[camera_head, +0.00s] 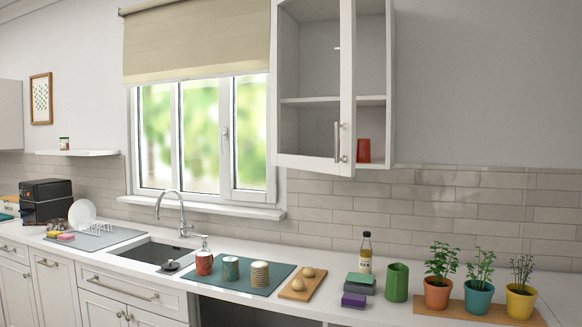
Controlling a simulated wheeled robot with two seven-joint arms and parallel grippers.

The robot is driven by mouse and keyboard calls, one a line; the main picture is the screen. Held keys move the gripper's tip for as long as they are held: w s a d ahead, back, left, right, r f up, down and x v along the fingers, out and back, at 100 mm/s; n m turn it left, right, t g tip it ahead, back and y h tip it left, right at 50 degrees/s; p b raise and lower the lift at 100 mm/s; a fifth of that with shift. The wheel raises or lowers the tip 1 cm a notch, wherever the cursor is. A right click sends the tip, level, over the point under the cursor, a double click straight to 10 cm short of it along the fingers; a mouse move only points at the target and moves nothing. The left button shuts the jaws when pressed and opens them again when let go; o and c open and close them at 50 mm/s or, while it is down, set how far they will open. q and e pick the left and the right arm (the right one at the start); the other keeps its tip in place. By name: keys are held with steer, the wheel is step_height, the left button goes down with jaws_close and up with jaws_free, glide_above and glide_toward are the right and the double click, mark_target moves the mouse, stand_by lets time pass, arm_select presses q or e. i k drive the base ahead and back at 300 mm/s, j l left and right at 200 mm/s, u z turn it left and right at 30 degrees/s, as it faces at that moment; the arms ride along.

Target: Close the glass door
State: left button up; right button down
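The glass door (347,90) belongs to the white wall cabinet (390,80) right of the window. It stands partly open, with its left side at the cabinet's left edge and its free right edge swung out. Its upright metal handle (337,142) is near the lower right of the door. The cabinet's shelf shows through the glass, and a red cup (363,150) shows in the uncovered gap at the right. The cabinet's top is cut off by the picture edge. Neither of my grippers is in view.
The counter below holds several canisters on a blue-grey mat (262,288), a wooden board (297,290), an oil bottle (366,252), a green cup (397,282) and potted plants (478,297). A sink (153,252) is at the left. The air in front of the door looks clear.

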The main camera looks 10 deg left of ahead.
mark_target(344, 166)
steer(key=i+l+u, duration=0.15)
steer(key=i+u, duration=0.25)
steer(key=i+l+u, duration=0.2)
steer(key=u, duration=0.2)
steer(key=i+l+u, duration=0.2)
steer(key=l+u, duration=0.2)
steer(key=i+l+u, duration=0.2)
steer(key=u, duration=0.2)
steer(key=l, duration=0.1)
